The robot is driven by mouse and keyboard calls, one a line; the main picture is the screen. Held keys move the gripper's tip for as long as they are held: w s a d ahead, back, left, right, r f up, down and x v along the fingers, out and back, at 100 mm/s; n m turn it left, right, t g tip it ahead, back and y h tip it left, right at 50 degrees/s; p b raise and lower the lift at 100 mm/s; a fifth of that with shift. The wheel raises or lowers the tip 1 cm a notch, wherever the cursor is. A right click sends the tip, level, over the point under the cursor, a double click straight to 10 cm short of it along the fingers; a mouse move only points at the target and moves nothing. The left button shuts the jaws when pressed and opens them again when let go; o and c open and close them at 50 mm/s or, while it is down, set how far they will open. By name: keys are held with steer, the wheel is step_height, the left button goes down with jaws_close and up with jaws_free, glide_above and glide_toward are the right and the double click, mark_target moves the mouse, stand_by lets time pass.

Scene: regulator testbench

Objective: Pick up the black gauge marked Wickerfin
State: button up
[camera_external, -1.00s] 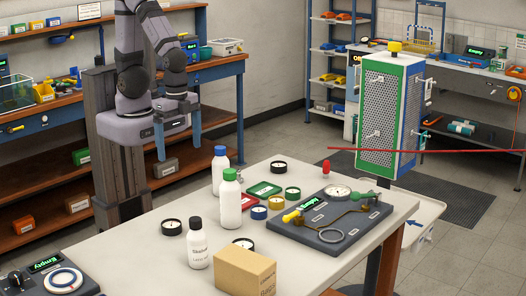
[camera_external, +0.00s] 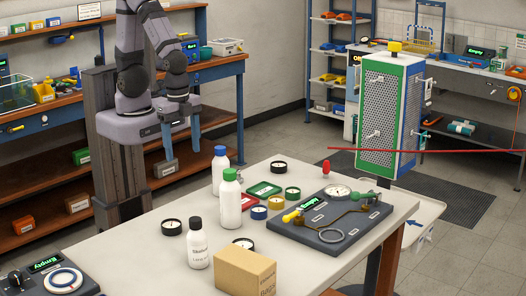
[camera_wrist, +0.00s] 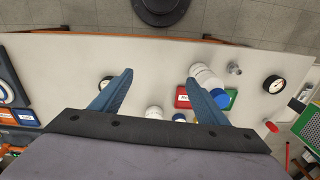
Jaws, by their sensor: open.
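Three black-rimmed gauges with pale faces are on the white table: one at the back (camera_external: 278,168), one at the left (camera_external: 171,228), and one partly hidden behind the cardboard box (camera_external: 243,243). I cannot read their markings, so I cannot tell which is Wickerfin. My gripper (camera_external: 182,162) is open and empty, raised beyond the table's far left edge. In the wrist view my gripper (camera_wrist: 161,75) shows two spread blue fingers.
A blue-capped bottle (camera_external: 220,170), a green-capped bottle (camera_external: 230,200) and a black-capped bottle (camera_external: 198,246) stand among the gauges. A dark test panel (camera_external: 300,235) fills the right side.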

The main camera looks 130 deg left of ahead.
steer(key=w+d+f+m+t+h+p, duration=0.2)
steer(key=w+d+f+m+t, duration=0.15)
steer(key=w+m, duration=0.4)
steer(key=w+d+f+m+t+h+p, duration=0.1)
steer(key=w+d+f+m+t+p, duration=0.2)
steer(key=m, duration=0.7)
steer(key=d+r+m+t+h, duration=0.3)
steer(key=d+r+m+h, duration=0.45)
steer(key=h, duration=0.25)
steer(key=n+y+b, duration=0.2)
steer(key=n, duration=0.6)
glide_above(172, 220)
steer(key=a, duration=0.2)
steer(key=f, duration=0.8)
steer(key=shift+w+d, duration=0.2)
steer(key=s+f+n, duration=0.1)
steer(key=f+n, duration=0.1)
steer(key=s+a+f+n+b, duration=0.1)
steer(key=f+n, duration=0.1)
steer(key=n, duration=0.1)
steer(key=s+f+n+y, duration=0.1)
steer(key=f+n, duration=0.1)
steer(key=shift+s+a+f, duration=0.1)
steer(key=shift+a+f, duration=0.1)
steer(key=shift+a, duration=0.1)
steer(key=shift+s+a+f+n+g, duration=0.1)
steer(key=shift+s+f+n+g, duration=0.25)
steer(key=shift+n, duration=0.55)
steer(key=shift+f, duration=0.1)
steer(key=shift+w, duration=0.1)
